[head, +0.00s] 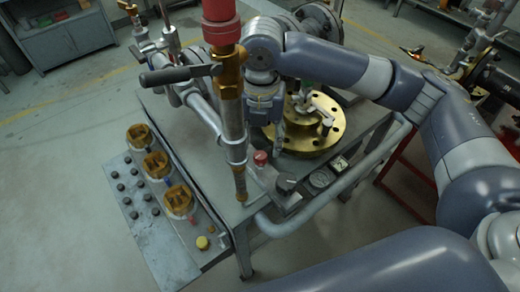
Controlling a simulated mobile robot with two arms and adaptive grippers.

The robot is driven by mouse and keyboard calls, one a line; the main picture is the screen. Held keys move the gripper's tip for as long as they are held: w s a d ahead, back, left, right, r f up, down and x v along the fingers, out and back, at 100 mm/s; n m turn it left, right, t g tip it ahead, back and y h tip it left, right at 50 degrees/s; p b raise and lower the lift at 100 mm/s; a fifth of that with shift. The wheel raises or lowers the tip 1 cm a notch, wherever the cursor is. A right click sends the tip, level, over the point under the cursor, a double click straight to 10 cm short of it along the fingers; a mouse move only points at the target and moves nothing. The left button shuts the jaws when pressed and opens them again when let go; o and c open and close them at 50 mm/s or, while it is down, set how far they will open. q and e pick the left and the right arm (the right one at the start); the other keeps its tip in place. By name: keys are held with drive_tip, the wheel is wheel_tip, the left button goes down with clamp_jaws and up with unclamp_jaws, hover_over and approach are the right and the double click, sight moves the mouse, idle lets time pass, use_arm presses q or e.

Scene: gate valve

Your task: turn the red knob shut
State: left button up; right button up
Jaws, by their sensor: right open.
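A small red knob (260,158) stands on the front edge of the grey bench, beside a black knob and dial gauges. A larger red cylindrical part (220,22) tops the upright pipe at the top of the view; the view does not settle which red part is the task's knob. My right gripper (274,140) points down from the bent right arm, just above and behind the small red knob. It is open and seems apart from the knob; its fingertips are small and partly lost against the brass flange. My left gripper is out of view.
The upright pipe (232,120) with a dark lever (180,75) stands close left of my right gripper. A brass flange (318,140) lies behind it. A black knob (286,183) and gauges sit to the right.

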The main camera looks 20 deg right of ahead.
sight(260, 155)
wheel_tip(260, 155, down, 3)
drive_tip(key=shift+w+f, duration=0.1)
drive_tip(key=shift+f, duration=0.75)
drive_tip(key=shift+c, duration=0.3)
drive_tip(key=c, duration=0.9)
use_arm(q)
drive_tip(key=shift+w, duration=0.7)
use_arm(e)
drive_tip(key=shift+c, duration=0.6)
